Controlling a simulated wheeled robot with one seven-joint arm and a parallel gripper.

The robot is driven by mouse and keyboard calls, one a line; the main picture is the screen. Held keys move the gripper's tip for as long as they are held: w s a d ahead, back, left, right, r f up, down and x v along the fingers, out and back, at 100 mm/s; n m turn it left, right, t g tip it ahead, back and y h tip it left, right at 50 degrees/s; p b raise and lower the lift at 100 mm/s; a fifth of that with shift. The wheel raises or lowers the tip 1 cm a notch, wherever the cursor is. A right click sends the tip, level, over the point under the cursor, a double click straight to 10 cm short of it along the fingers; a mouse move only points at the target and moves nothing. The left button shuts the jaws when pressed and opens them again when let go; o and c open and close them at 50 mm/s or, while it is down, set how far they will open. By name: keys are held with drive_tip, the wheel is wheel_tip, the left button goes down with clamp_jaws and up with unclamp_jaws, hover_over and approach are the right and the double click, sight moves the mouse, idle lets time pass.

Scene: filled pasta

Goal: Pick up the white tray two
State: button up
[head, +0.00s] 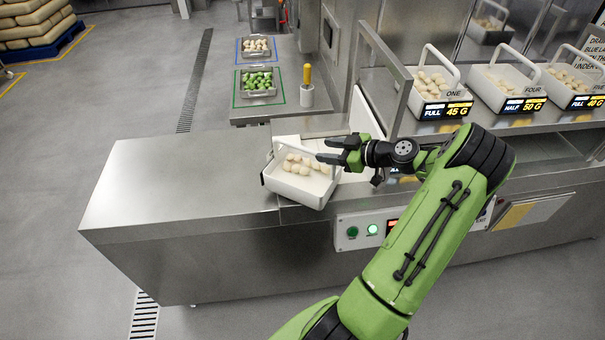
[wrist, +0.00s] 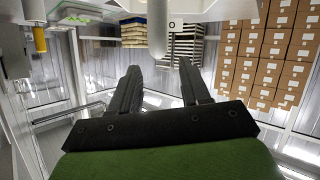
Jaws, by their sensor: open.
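A white tray (head: 291,193) with an arched handle sits at a slant on the steel counter in the head view, with several pale dumplings in it. Its label is not readable there. My gripper (head: 325,150) reaches in from the right, its two dark fingers open and level at the tray's handle, above its right part. In the wrist view, my gripper (wrist: 160,78) shows its two fingers apart. Whether the fingers touch the handle cannot be told.
White trays labelled ONE (head: 433,86), FOUR (head: 505,91) and FIVE (head: 568,88) stand on the shelf at right. A tray of green pieces (head: 258,92) and a yellow-handled tool (head: 307,82) are behind. The steel counter left of the tray (head: 180,180) is clear.

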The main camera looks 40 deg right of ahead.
sight(308, 149)
drive_tip(key=p+x, duration=0.1)
drive_tip(key=x, duration=0.5)
drive_tip(key=shift+a, duration=0.2)
drive_tip(key=shift+s, duration=0.1)
drive_tip(key=shift+c, duration=0.6)
clamp_jaws()
drive_tip(key=shift+r, duration=0.1)
